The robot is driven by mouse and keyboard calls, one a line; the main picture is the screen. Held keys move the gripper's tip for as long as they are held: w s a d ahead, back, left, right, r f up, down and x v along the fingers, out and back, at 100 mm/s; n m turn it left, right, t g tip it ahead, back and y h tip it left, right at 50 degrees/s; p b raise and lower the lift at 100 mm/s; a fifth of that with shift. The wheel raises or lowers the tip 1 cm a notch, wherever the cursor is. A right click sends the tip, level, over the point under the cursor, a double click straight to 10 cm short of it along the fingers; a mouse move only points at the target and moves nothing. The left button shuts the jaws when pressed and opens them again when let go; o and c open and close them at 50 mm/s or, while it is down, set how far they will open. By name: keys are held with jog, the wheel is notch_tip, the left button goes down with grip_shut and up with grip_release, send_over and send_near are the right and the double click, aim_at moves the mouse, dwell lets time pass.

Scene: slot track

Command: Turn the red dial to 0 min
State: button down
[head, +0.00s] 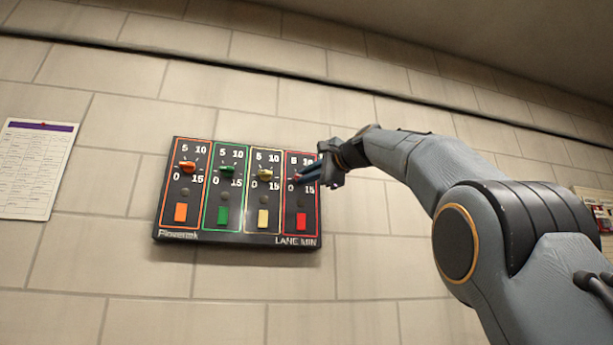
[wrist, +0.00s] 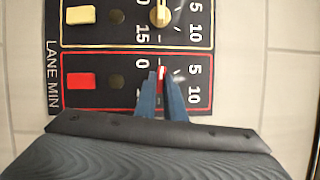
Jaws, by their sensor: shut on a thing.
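The red dial (wrist: 161,74) is in the rightmost, red-framed lane of the wall panel. In the wrist view my gripper (wrist: 160,78) has its two blue fingers closed on the dial, one on each side. The fingers cover most of the dial, so its exact pointing cannot be told. The marks 0, 5 and 10 show around it; the 15 of this lane is hidden by the fingers in the wrist view. In the head view my gripper (head: 300,178) reaches the red dial from the right and largely covers it.
The panel (head: 238,238) also has an orange dial (head: 187,167), a green dial (head: 227,171) and a yellow dial (head: 265,174). A red button (head: 301,221) sits below the red dial. A paper notice (head: 36,168) hangs at left. The wall below the panel is clear.

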jog(key=shift+n, duration=0.6)
jog(key=c, duration=1.8)
grip_release()
jog(key=shift+a, duration=0.1)
jog(key=shift+c, duration=0.2)
jog(key=b+v, duration=0.4)
jog(key=v, duration=0.4)
jog(key=shift+r, duration=0.25)
